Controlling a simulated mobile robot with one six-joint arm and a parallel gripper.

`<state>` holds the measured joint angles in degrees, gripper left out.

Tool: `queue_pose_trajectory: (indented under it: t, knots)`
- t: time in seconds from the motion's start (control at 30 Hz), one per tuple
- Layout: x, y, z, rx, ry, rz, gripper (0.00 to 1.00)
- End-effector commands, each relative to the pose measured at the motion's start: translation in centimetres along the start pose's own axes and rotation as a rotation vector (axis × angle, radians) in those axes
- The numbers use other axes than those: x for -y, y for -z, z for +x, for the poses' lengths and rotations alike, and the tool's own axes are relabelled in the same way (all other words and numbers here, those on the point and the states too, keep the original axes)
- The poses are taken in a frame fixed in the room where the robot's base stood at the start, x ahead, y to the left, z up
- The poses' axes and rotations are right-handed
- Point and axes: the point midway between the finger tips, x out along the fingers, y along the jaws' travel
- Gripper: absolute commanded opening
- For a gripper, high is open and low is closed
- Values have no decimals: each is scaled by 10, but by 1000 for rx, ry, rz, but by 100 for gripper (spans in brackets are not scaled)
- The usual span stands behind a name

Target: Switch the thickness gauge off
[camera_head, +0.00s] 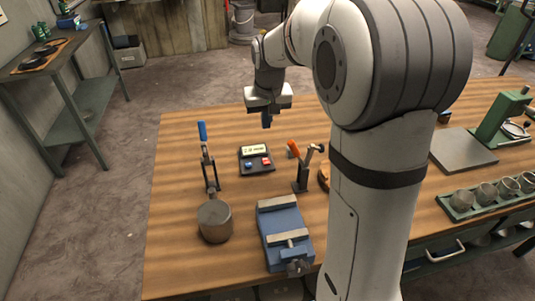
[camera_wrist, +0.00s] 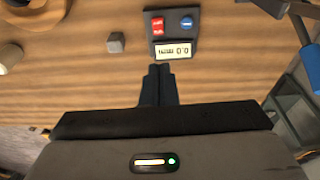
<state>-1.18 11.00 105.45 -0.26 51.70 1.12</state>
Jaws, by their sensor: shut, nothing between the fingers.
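The thickness gauge is a dark box (camera_head: 257,168) on the wooden bench, with a pale lit display and a red and a blue button. In the wrist view the gauge (camera_wrist: 173,37) appears upside down, its display (camera_wrist: 174,53) seeming to read 0.0 mm. Its red button (camera_wrist: 158,25) and blue button (camera_wrist: 186,22) lie beyond the display. My gripper (camera_head: 266,123) is shut and empty, pointing down, above the bench and behind the gauge in the head view. In the wrist view my fingertips (camera_wrist: 160,70) are just short of the gauge's display side, apart from it.
An orange-handled clamp (camera_head: 301,172) stands right of the gauge, a blue-handled clamp (camera_head: 208,165) to its left. A small grey block (camera_wrist: 116,42) lies beside the gauge. The bench behind the gauge is clear.

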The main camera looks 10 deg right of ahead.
Motion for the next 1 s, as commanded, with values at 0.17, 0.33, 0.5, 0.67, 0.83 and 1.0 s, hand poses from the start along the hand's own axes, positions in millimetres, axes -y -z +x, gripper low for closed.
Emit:
queue_pose_trajectory:
  t: [0.17, 0.33, 0.5, 0.67, 0.83, 1.0]
  knots:
    - [0, 0, 13, 3, 0, 1, 0]
    - [-1, -1, 45, 7, 0, 1, 0]
    - [-1, -1, 82, 7, 0, 1, 0]
    - [-1, -5, 110, 5, 0, 2, 0]
    - [-1, -13, 129, 3, 0, 2, 0]
    - [-1, -16, 136, 0, 0, 2, 0]
